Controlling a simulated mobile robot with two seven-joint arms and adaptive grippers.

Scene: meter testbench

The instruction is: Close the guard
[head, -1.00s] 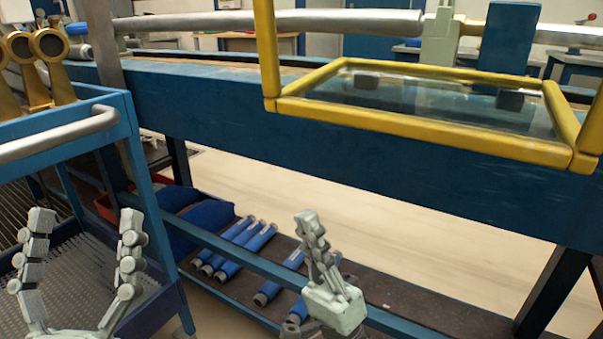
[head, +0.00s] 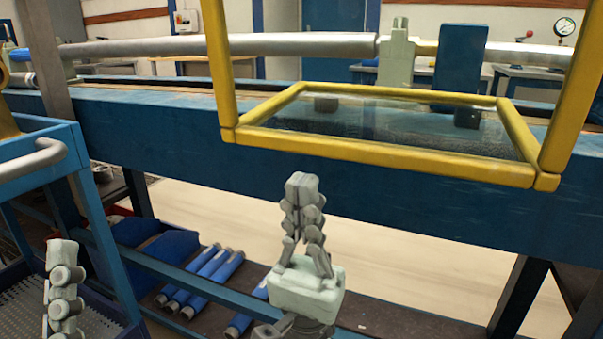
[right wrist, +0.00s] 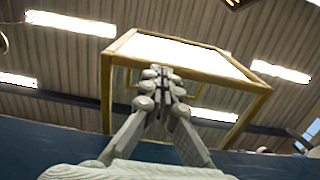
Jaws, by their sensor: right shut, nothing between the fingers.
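The guard (head: 390,159) is a yellow frame with a clear pane, lying about level and jutting from the bench toward me. Yellow uprights rise at its left and right ends. In the right wrist view the guard (right wrist: 190,48) shows from below, beyond the fingers. My right gripper (head: 303,190) is shut and empty, pointing up, in front of the bench and below the guard's near bar in the picture. They look apart. In the right wrist view its fingertips (right wrist: 160,72) overlap the frame. One finger of my left gripper (head: 63,285) shows at lower left; the other is out of view.
The blue bench (head: 400,205) runs across the view, carrying a long metal pipe (head: 300,45) and a blue upright block (head: 460,60). A blue cart (head: 35,145) stands at left. Blue cylinders (head: 205,275) lie on the lower shelf. The space before the bench at right is clear.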

